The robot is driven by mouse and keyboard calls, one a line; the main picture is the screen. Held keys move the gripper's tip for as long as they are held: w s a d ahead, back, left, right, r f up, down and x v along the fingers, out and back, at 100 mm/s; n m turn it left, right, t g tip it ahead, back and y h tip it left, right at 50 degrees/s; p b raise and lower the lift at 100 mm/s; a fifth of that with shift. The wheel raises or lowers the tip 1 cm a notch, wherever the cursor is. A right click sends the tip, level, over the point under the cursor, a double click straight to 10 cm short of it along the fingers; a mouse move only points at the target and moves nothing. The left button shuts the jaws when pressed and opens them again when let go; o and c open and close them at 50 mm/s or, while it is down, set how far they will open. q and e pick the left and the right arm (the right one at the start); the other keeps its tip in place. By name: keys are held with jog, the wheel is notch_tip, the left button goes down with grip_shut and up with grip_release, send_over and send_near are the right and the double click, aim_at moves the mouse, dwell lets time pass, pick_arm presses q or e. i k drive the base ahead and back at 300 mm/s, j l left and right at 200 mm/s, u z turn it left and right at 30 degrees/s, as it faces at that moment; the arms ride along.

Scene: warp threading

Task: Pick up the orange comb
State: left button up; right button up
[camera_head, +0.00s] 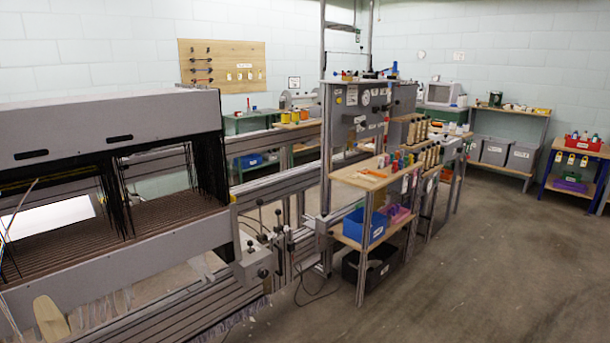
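I cannot make out an orange comb for certain. Small coloured items (387,162), some of them orange or red, stand on the wooden top of the shelf unit (362,180) in the middle, too small to tell apart. A pale wooden, rounded piece (50,318) stands at the lower left by the loom (120,125). Neither of my grippers shows in the head view.
The large grey loom with dark hanging threads fills the left side. The shelf unit holds a blue bin (366,226), with a black bin (370,268) below. Tables and shelves line the back wall. The floor (480,260) at the right is clear.

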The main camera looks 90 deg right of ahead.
aim_at(364, 170)
jog(key=z, duration=3.35)
